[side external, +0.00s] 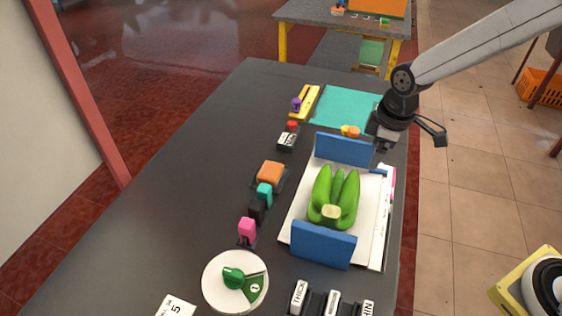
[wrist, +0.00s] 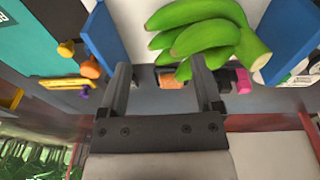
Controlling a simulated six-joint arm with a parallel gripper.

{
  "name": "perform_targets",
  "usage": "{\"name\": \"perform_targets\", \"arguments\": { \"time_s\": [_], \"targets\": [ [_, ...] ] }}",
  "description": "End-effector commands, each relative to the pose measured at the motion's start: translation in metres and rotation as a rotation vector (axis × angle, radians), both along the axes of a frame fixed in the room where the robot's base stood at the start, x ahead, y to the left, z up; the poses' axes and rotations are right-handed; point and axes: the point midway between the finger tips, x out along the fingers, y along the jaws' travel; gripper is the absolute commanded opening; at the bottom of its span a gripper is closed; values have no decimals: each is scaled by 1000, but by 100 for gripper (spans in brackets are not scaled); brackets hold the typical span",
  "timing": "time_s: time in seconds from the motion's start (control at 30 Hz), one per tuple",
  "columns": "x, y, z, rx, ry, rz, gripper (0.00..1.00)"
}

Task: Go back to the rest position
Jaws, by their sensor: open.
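My gripper (wrist: 160,85) is open and empty in the wrist view, its two dark fingers spread apart. In the side external view my gripper (side external: 384,143) hangs at the right edge of the dark table, near the far blue block. A bunch of green bananas (side external: 336,192) lies on a white board (side external: 298,222) between two blue blocks, the far one (side external: 343,149) and the near one (side external: 322,246). The bananas also show at the top of the wrist view (wrist: 200,28), beyond my fingertips. I see no contact between my gripper and the bananas.
A teal mat (side external: 345,106) lies at the table's far end. Orange, teal, black and pink pieces stand left of the board, the orange one (side external: 271,172) farthest. A white dial (side external: 235,281) sits near the front. The table's left part is clear.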

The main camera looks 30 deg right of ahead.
Motion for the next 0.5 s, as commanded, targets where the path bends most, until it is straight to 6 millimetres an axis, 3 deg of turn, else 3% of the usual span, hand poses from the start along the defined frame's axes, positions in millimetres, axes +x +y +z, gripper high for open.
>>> {"name": "perform_targets", "arguments": {
  "time_s": [0.2, 0.5],
  "targets": [
    [-48, -38, 1, 32, -33, -356, 83],
    [-101, -67, -4, 81, -70, -721, 83]
  ]
}}
